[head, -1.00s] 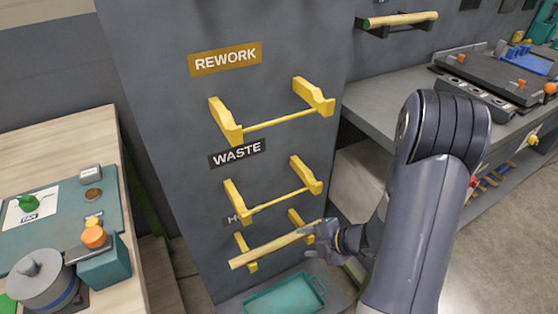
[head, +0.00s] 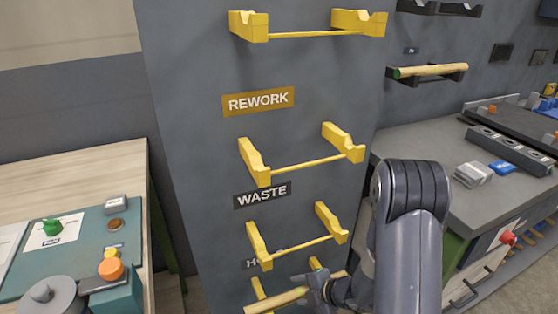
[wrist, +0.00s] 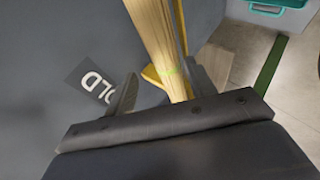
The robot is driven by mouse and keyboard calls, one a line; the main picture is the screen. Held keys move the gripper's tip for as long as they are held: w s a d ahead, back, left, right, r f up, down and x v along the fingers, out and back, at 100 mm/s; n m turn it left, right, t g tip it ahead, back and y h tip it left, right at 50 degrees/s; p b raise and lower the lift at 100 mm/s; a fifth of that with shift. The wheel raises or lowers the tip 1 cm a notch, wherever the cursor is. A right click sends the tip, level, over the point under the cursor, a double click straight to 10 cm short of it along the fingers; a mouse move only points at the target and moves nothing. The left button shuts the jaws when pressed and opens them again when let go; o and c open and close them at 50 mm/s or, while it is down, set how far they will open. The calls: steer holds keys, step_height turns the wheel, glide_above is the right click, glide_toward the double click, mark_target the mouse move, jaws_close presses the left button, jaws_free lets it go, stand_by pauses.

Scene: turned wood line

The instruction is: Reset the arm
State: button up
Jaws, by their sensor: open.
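My gripper (head: 318,291) is open at the lowest yellow rack, low on the grey panel in the head view. A pale turned wood rod (head: 287,299) lies across that rack's yellow arms (head: 262,293), and a short piece of it shows beyond my gripper. In the wrist view the rod (wrist: 155,35) runs up between my spread fingers (wrist: 165,88), with a yellow rack arm (wrist: 152,76) behind it. The wrist body hides the rod's near end. Part of the label beside it reads "OLD" (wrist: 92,83).
Empty yellow racks stand above, by the WASTE label (head: 262,195) and the REWORK label (head: 258,101). A wooden bench (head: 95,172) is at the left and a grey worktop (head: 430,165) at the right. A teal tray (wrist: 280,8) is near the floor.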

steer(key=shift+r+p, duration=0.75)
steer(key=shift+r, duration=0.65)
